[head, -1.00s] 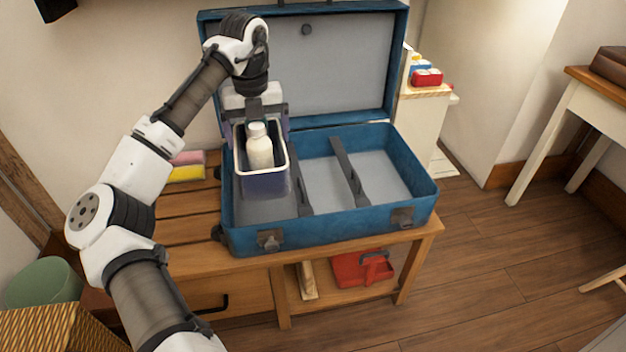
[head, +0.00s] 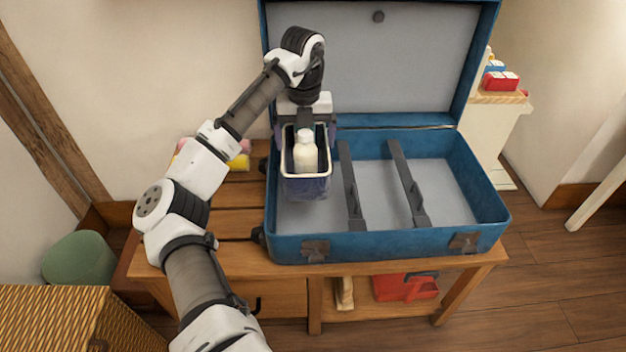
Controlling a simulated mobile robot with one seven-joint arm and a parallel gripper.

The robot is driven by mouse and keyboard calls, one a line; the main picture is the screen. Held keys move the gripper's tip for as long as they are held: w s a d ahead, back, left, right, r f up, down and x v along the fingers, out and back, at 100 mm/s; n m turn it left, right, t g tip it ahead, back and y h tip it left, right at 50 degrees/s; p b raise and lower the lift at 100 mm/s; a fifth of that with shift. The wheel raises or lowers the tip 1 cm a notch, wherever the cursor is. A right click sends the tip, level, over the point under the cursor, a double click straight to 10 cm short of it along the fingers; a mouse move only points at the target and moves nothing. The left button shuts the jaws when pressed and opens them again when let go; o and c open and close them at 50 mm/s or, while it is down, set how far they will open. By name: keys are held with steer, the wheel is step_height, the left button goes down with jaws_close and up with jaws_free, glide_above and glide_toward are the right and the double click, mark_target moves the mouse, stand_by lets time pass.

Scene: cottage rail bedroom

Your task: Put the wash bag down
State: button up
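The wash bag (head: 306,187) is a small open-topped, dark blue-purple box with a pale rim. A white bottle (head: 305,155) stands inside it. My gripper (head: 306,125) is at the bag's far side, and its fingers are partly hidden by the bag and the wrist. The bag hangs upright from it in the left compartment of the open blue suitcase (head: 395,245). Whether the bag's base touches the suitcase floor cannot be seen.
Two dark dividers (head: 408,185) split the suitcase; its middle and right compartments are empty. The raised lid (head: 375,65) stands behind my gripper. The suitcase rests on a slatted wooden bench (head: 235,215). A wicker box (head: 60,320) and a green bin (head: 80,260) are at the left.

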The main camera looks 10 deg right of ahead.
step_height(320, 180, down, 12)
steer(key=b, duration=0.1)
steer(key=shift+r, duration=0.2)
steer(key=shift+f, duration=0.1)
steer(key=o, duration=0.9)
steer(key=shift+f, duration=0.1)
steer(key=shift+o, duration=0.3)
steer(key=shift+b, duration=0.3)
step_height(320, 180, up, 12)
steer(key=shift+r+p, duration=0.2)
steer(key=shift+p, duration=0.85)
